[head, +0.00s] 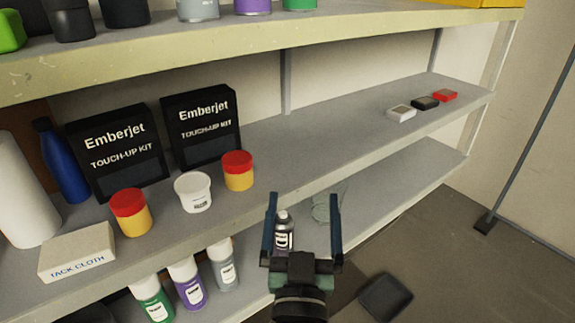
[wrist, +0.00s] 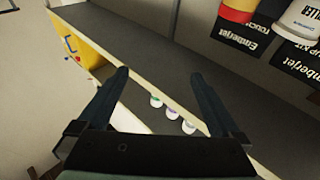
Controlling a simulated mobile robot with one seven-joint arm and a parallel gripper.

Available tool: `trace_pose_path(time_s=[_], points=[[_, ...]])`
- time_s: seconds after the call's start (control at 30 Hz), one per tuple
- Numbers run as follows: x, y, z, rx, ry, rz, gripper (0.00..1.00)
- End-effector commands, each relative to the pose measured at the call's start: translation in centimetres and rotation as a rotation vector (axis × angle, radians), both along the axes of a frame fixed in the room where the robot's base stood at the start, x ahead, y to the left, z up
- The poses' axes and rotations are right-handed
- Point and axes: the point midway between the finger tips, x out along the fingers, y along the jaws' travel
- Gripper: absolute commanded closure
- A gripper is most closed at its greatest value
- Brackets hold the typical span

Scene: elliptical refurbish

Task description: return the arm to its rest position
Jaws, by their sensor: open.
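My gripper (head: 303,198) is in front of the shelf unit at lower centre in the head view, fingers pointing up in the picture. Its two dark fingers are spread wide, with nothing held between them. In the head view a small grey spray can (head: 283,232) shows between the fingers, and seems to stand behind them on the lower shelf. The arm behind the gripper is mostly out of view.
The middle shelf (head: 300,137) holds two black Emberjet boxes (head: 202,125), a white tub (head: 194,192), red-lidded jars (head: 238,171) and a tack cloth box (head: 77,252). Spray cans (head: 187,283) stand below. A dark flat object (head: 385,298) lies on open floor at right.

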Motion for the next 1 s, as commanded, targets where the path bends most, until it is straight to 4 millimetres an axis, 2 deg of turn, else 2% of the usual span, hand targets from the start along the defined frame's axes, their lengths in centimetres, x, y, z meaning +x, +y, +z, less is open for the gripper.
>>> trace_pose_path(time_s=[0.03, 0.13, 0.2, 0.3, 0.4, 0.43, 0.5, 0.6, 0.7, 1.0], points=[[0.2, 0.1, 4.5, 0.001, -0.064, 0.0, 0.0], [-0.5, 0.3, 12.2, 0.005, -0.167, 0.004, 0.0], [-1.8, 0.6, 17.4, 0.007, -0.239, 0.012, 0.0], [-4.5, 1.1, 24.2, 0.008, -0.339, 0.027, 0.0], [-7.6, 1.6, 29.4, 0.005, -0.425, 0.043, 0.0], [-8.5, 1.7, 30.6, 0.002, -0.447, 0.047, 0.0], [-10.3, 2.0, 32.7, -0.002, -0.486, 0.057, 0.0], [-12.0, 2.3, 34.5, -0.005, -0.522, 0.065, 0.0], [-12.6, 2.4, 35.1, -0.008, -0.532, 0.068, 0.0], [-12.6, 2.4, 35.1, -0.008, -0.532, 0.068, 0.0]])
